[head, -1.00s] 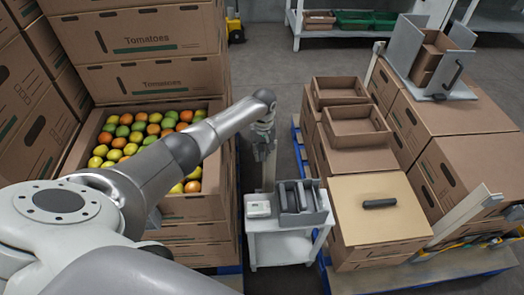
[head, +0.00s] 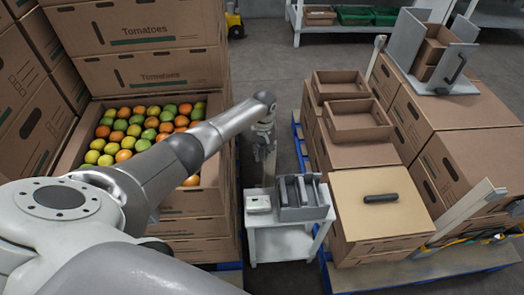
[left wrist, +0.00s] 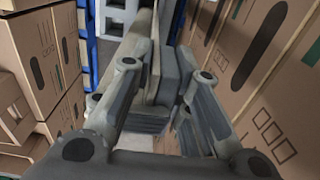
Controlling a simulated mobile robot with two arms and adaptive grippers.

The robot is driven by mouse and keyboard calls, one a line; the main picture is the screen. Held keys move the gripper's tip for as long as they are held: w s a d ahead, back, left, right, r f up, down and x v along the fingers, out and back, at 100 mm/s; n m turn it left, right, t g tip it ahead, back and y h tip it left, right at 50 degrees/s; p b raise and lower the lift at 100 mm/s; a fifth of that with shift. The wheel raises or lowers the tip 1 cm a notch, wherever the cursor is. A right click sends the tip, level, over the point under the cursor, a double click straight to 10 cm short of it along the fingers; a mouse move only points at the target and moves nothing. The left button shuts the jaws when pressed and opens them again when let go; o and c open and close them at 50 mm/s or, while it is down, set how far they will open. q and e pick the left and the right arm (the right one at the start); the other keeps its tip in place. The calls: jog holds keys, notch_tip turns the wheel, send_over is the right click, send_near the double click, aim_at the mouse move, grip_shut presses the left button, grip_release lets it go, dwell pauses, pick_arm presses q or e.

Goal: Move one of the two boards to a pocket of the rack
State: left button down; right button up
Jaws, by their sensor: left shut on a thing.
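My left gripper (head: 264,133) hangs over the gap between the fruit bin and the carton stack. It is shut on a board (head: 270,170), seen nearly edge-on below the fingers beside the small white table. The left wrist view shows the fingers (left wrist: 160,105) closed around it, with its thin edge (left wrist: 155,55) between them. Another board (head: 356,220), tan with a dark handle, lies flat on a carton. A grey rack (head: 290,214) with upright dividers stands on the white table, right of the held board. My right gripper is not in view.
The white table (head: 258,222) also bears a small pale device (head: 257,202). Open trays (head: 358,135) and cartons (head: 460,125) stand right. A grey fixture (head: 408,40) sits on the back cartons.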

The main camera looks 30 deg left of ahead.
pick_arm(q)
jog(key=c, duration=0.9)
grip_release()
jog(key=shift+s, duration=0.1)
jog(key=shift+r, duration=0.1)
notch_tip(320, 180, up, 8)
jog(key=p, duration=0.8)
jog(key=shift+p, duration=0.3)
